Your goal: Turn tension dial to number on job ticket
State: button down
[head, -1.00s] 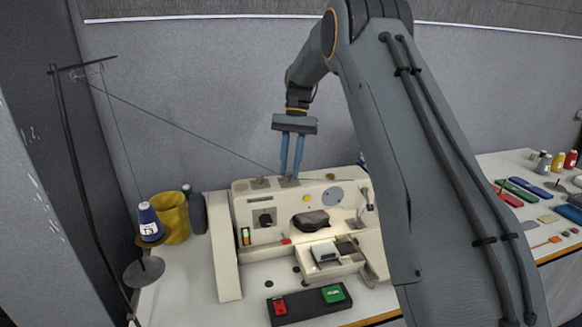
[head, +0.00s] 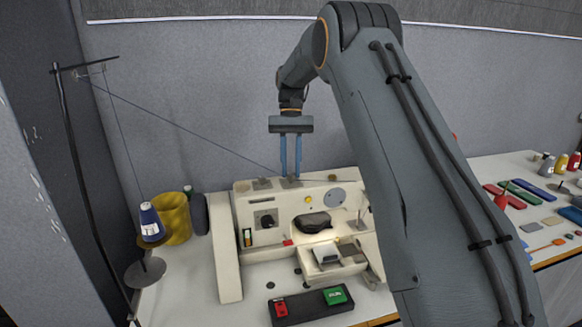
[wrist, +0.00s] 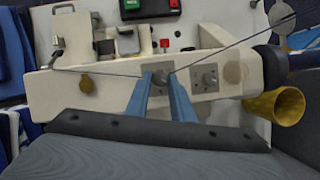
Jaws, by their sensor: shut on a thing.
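My gripper (head: 291,174) points down at the top of the cream sewing machine (head: 322,262). Its two blue fingers are closed on a small grey dial (wrist: 160,78) on a dark square plate, which I take to be the tension dial. A thread runs close to the held dial. The fingers partly cover the dial, and no number on it can be read. I cannot make out a job ticket in either view.
A black knob (head: 266,220) is on the machine's front. A red and green switch box (head: 310,304) lies in front. Several tools and spools lie at the right.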

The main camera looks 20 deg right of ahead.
jog(key=c, duration=1.5)
grip_release()
jog(key=shift+c, duration=0.2)
jog(key=b+v, duration=0.2)
jog(key=v, duration=0.5)
jog(key=shift+w+r+b, duration=0.2)
jog(key=shift+r+b, duration=0.1)
jog(key=shift+r, duration=0.1)
jog(key=s+f+n+t, duration=0.1)
jog(key=s+f, duration=0.5)
jog(key=s, duration=0.5)
jog(key=s+f+n+t, duration=0.1)
jog(key=s+f+t, duration=0.1)
jog(key=s+f, duration=0.4)
jog(key=s+a+f+n+t+h, duration=0.1)
jog(key=s+f, duration=0.5)
jog(key=s, duration=1.1)
jog(key=shift+t, duration=0.7)
